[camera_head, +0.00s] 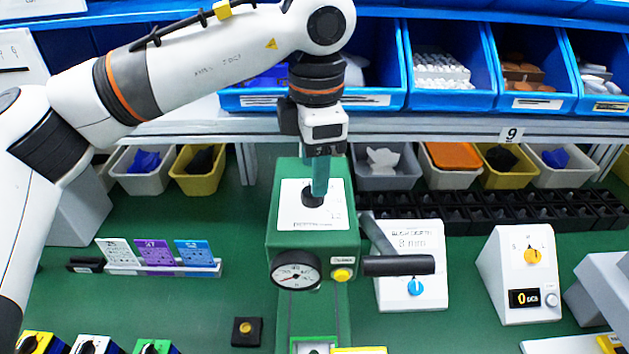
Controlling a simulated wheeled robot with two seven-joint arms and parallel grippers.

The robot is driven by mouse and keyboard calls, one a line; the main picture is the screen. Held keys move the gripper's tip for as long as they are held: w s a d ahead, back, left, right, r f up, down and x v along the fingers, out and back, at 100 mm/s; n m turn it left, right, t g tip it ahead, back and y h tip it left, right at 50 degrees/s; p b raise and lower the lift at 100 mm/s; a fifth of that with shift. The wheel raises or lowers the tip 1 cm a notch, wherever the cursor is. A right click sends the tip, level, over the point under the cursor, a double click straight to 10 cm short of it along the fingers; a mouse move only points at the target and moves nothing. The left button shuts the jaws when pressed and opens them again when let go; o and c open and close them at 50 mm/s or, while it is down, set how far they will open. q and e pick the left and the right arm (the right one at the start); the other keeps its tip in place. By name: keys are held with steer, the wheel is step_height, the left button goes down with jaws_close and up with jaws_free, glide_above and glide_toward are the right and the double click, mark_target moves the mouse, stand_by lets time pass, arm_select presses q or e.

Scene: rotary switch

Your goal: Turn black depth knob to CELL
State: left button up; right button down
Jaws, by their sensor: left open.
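The black depth knob (312,201) sits on a white plate (291,213) on top of a green machine (340,243). My left gripper (319,188) comes down from above, with its teal fingers pointing down at the knob. The fingers hide part of the knob, and I cannot tell whether they touch it. The left gripper is open. The small print on the plate is too small to read, so I cannot make out the CELL mark or the knob's pointer. My right gripper is not in view.
A round gauge (296,270), a yellow button (342,275) and a dark lever handle (398,265) are on the machine's front and right. White units with a blue knob (415,287) and a yellow knob (532,256) stand to the right. Blue bins (449,87) line the shelf behind.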

arm_select(q)
step_height(320, 180, up, 8)
steer(key=shift+s, duration=0.3)
steer(key=shift+d+r, duration=0.1)
